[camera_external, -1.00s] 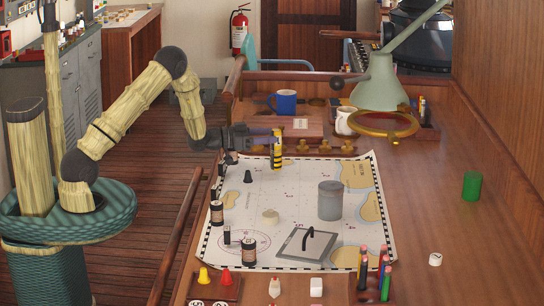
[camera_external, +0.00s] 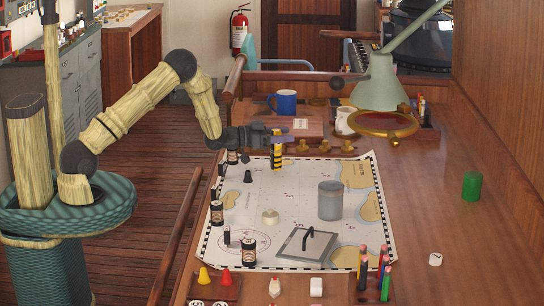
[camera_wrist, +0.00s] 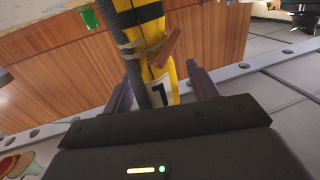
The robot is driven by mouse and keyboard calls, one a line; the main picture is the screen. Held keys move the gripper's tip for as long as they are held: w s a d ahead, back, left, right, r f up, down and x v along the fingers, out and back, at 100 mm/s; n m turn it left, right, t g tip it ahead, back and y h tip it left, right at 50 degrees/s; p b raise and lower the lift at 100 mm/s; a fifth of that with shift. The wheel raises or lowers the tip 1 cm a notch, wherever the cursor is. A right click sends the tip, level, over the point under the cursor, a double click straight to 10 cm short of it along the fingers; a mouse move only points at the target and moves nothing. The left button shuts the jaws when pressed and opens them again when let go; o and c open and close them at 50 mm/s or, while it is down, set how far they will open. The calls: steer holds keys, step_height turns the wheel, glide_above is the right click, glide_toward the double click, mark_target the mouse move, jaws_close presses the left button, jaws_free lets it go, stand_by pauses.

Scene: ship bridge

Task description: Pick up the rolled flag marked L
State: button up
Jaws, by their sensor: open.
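The rolled flag (camera_external: 277,154) is a yellow and black striped roll that stands upright near the far edge of the chart. In the wrist view the rolled flag (camera_wrist: 172,76) is tied with cord and has a white tag (camera_wrist: 160,90) with a dark mark, perhaps the L seen turned. My gripper (camera_external: 275,138) is at the flag's upper part. In the wrist view my gripper (camera_wrist: 163,84) is open, with one finger on each side of the flag; I cannot tell whether either finger touches it.
The paper chart (camera_external: 300,190) carries a grey cylinder (camera_external: 330,200), a flat plate with a handle (camera_external: 308,243) and small jars. A blue mug (camera_external: 285,102), a white mug (camera_external: 345,121) and a green lamp (camera_external: 378,82) stand behind. The right side of the desk is mostly clear.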

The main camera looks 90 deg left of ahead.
steer(key=c, duration=1.1)
steer(key=shift+r, duration=0.1)
step_height(320, 180, up, 10)
steer(key=shift+f+b, duration=0.1)
steer(key=shift+b, duration=0.8)
